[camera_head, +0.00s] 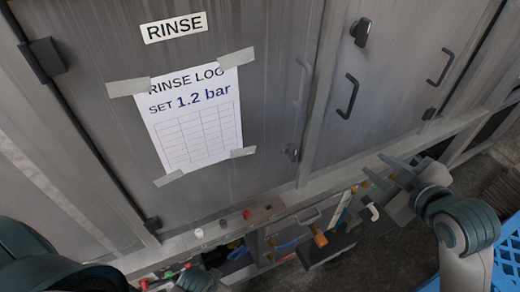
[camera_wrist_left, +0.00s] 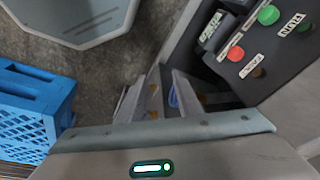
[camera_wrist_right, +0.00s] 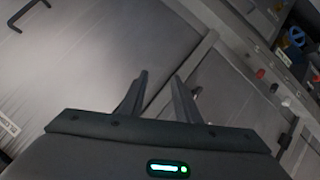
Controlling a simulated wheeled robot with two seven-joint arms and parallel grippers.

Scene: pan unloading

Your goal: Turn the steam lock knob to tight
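A dark turn knob (camera_head: 361,32) sits on the grey door at the upper right of the head view. Its lettering, if any, is not readable, so I cannot tell whether it is the steam lock knob. My right gripper (camera_head: 374,168) is in front of the cabinet, below and apart from that knob. In the right wrist view my right gripper (camera_wrist_right: 159,76) has its fingers apart with nothing between them. My left arm shows at the lower left of the head view. In the left wrist view my left gripper (camera_wrist_left: 165,72) is open, with no held thing visible.
A rinse log sheet (camera_head: 190,120) is taped to the left door. Black handles (camera_head: 348,96) stick out from the doors. A control panel (camera_wrist_left: 283,45) with buttons shows in the left wrist view. A blue crate (camera_wrist_left: 32,110) stands on the floor. A cluttered shelf lies below.

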